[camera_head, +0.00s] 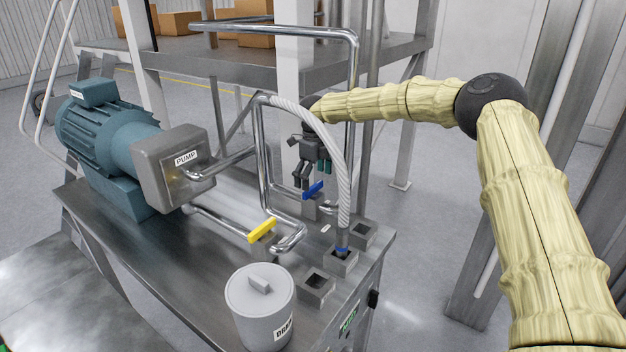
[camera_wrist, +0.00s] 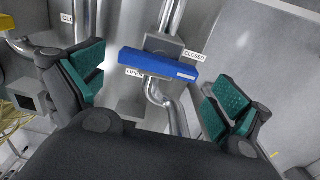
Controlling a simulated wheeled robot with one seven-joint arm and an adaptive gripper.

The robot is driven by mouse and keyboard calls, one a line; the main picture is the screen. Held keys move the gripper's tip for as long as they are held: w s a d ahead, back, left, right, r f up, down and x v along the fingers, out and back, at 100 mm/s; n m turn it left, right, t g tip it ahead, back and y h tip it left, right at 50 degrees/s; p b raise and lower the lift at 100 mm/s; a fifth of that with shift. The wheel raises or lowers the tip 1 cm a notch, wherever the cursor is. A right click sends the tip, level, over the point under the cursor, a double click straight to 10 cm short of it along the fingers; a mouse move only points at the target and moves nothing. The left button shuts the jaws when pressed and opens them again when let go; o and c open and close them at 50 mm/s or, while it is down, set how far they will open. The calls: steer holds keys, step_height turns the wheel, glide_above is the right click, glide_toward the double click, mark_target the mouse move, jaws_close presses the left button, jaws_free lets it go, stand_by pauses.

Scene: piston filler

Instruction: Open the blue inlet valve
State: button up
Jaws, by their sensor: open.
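The blue inlet valve handle (camera_head: 313,190) sits on a grey valve body on the steel pipe, near the back right of the metal table. In the wrist view the blue handle (camera_wrist: 158,66) lies across the pipe, between a CLOSED label (camera_wrist: 194,56) at its right and a partly covered OPEN label (camera_wrist: 134,72) at its left. My gripper (camera_head: 312,182) is just above the handle, pointing down. In the wrist view its green-padded fingers (camera_wrist: 150,92) are wide apart, one on each side of the handle, with no contact visible.
A yellow valve handle (camera_head: 262,230) stands to the left on the pipe. A white braided hose (camera_head: 335,150) arches close beside my gripper into a square socket (camera_head: 342,262). The pump (camera_head: 178,165) and a grey drain container (camera_head: 259,305) also occupy the table.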

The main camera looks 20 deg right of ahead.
mark_target(313, 190)
steer(key=shift+f+p, duration=0.35)
steer(key=shift+f, duration=0.85)
steer(key=c, duration=0.8)
